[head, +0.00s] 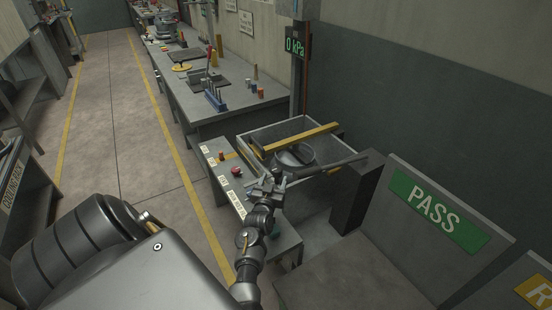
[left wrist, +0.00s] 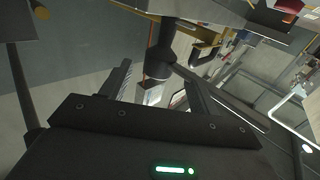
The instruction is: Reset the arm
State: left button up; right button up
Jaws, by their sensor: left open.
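My left arm reaches up from the bottom middle of the head view. Its left gripper (head: 272,181) is above the small grey bench (head: 284,241), close to the near side of the open grey tank (head: 254,137). In the left wrist view the two dark fingers of the left gripper (left wrist: 157,88) stand apart, with nothing seen held between them. A dark round bar or post passes beyond the fingers there; I cannot tell what it belongs to. My right gripper is not in view.
A yellow bar (head: 300,138) crosses the tank above a round metal vessel (head: 296,155). A red button (head: 237,171) is on the small bench. A dark post (head: 355,195) and a green PASS sign (head: 437,211) stand right. The floor aisle (head: 110,120) is clear.

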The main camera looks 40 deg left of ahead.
pick_arm(q)
jog(key=shift+s+d, duration=0.2)
jog(key=shift+s, duration=0.1)
dwell(0.4)
